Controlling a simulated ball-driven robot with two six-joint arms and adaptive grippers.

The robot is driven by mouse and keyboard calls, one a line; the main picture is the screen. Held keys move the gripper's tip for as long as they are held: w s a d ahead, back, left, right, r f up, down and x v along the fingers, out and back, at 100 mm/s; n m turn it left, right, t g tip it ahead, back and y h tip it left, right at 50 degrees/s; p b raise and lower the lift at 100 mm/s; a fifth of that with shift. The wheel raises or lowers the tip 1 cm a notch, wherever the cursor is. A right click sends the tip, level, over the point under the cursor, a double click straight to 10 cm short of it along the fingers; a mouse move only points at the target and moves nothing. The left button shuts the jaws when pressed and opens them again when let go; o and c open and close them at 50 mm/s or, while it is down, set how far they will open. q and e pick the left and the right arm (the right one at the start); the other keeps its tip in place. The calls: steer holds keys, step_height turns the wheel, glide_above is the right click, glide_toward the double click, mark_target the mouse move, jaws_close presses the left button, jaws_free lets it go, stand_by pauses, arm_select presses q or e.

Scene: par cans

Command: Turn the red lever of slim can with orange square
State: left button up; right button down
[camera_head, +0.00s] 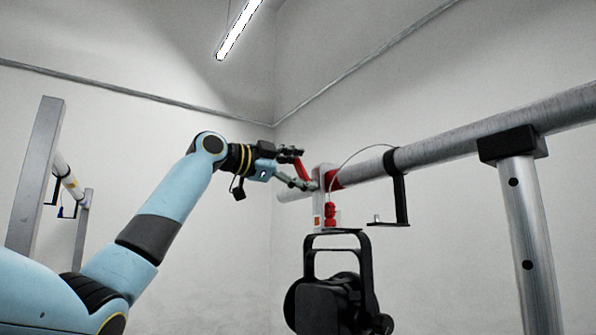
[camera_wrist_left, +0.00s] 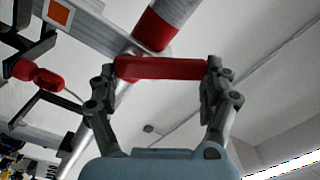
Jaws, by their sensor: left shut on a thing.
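The slim black can (camera_head: 335,300) hangs below the thick grey pipe from a silver clamp (camera_head: 324,205). The orange square (camera_head: 317,222) is on the clamp's side and also shows in the left wrist view (camera_wrist_left: 59,13). The red lever (camera_head: 301,169) is at the clamp's upper left. In the left wrist view the red lever (camera_wrist_left: 160,68) lies across between the fingertips. My left gripper (camera_head: 296,166) is shut on the lever, with one finger at each end of it. A red knob (camera_head: 330,214) sits low on the clamp. My right gripper is not in view.
The grey pipe (camera_head: 470,137) runs to the right onto a metal post (camera_head: 530,240). A black bracket (camera_head: 399,190) and a thin cable hang from the pipe right of the clamp. Another frame (camera_head: 40,180) stands at the far left. The space between is clear.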

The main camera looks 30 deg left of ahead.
arm_select(q)
steer(key=m, duration=0.1)
steer(key=d+m, duration=0.1)
steer(key=m, duration=0.2)
steer(key=shift+s+d+r+m+p, duration=0.1)
steer(key=shift+s+d+m+p, duration=0.05)
steer(key=shift+s+m+p, duration=0.2)
steer(key=shift+d+m, duration=0.2)
steer(key=shift+m, duration=0.55)
steer(key=o, duration=1.6)
steer(key=shift+c, duration=0.2)
steer(key=shift+s, duration=0.1)
steer(key=v, duration=1.1)
steer(key=shift+s+f, duration=0.25)
steer(key=shift+s, duration=0.15)
